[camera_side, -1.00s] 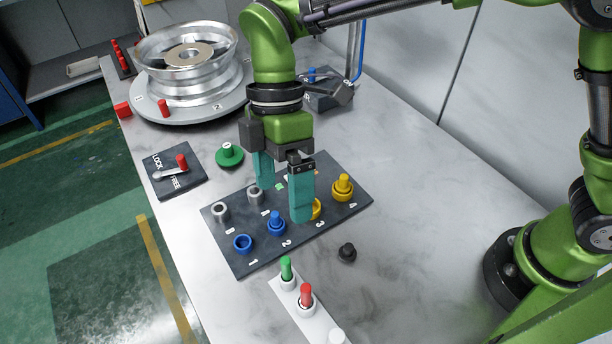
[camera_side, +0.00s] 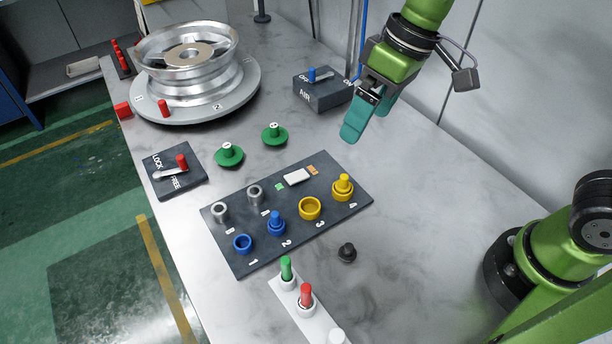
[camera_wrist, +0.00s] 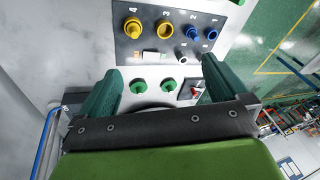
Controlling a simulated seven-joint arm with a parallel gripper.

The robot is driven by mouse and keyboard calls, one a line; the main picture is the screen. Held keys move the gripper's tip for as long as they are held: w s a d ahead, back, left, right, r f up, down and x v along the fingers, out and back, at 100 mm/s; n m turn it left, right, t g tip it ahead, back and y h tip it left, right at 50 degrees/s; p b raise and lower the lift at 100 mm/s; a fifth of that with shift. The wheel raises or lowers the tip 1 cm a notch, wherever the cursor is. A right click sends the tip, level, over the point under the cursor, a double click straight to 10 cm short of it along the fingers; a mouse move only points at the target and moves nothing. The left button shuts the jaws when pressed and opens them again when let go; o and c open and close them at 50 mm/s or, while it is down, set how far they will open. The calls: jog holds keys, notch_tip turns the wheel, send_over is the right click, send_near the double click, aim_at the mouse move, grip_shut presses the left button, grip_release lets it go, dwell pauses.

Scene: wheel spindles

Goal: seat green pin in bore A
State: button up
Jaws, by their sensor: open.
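The green pin (camera_side: 286,268) stands upright in a white rack (camera_side: 309,325) at the front, beside a red pin (camera_side: 306,294). Bore A (camera_side: 255,194) is a grey metal sleeve on the dark board (camera_side: 240,262), and it looks empty. Its twin, bore B (camera_side: 220,211), is at its left. My gripper (camera_side: 368,122) is open and empty, raised over the table to the upper right of the board, well away from pin and bore. The wrist view shows the two teal fingers (camera_wrist: 160,82) spread, with the board beyond.
The board also bears a blue ring (camera_side: 242,243), a blue knob (camera_side: 276,224), a yellow ring (camera_side: 309,208) and a yellow knob (camera_side: 343,187). Two green knobs (camera_side: 229,155) (camera_side: 275,134) and an AIR box (camera_side: 322,92) stand behind. A black knob (camera_side: 347,252) lies right of the board.

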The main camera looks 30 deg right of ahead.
jog(key=s+d+m+t, duration=0.1)
jog(key=s+d+m, duration=0.1)
jog(key=d, duration=0.2)
jog(key=s+d+r+m+t, duration=0.1)
jog(key=s+d+m+t, duration=0.1)
jog(key=d, duration=0.3)
jog(key=s+d+m+t, duration=0.2)
jog(key=d+m, duration=0.1)
jog(key=d, duration=0.1)
jog(key=shift+s+d+r+m+h, duration=0.25)
jog(key=shift+s+r+m+h, duration=0.1)
jog(key=shift+r+m+h, duration=0.05)
jog(key=shift+c, duration=0.2)
jog(key=shift+d+r+t, duration=0.2)
jog(key=shift+r+t, duration=0.1)
jog(key=shift+t, duration=0.1)
jog(key=shift+c, duration=1.1)
jog(key=shift+d, duration=0.1)
jog(key=c, duration=0.8)
jog(key=shift+o, duration=0.2)
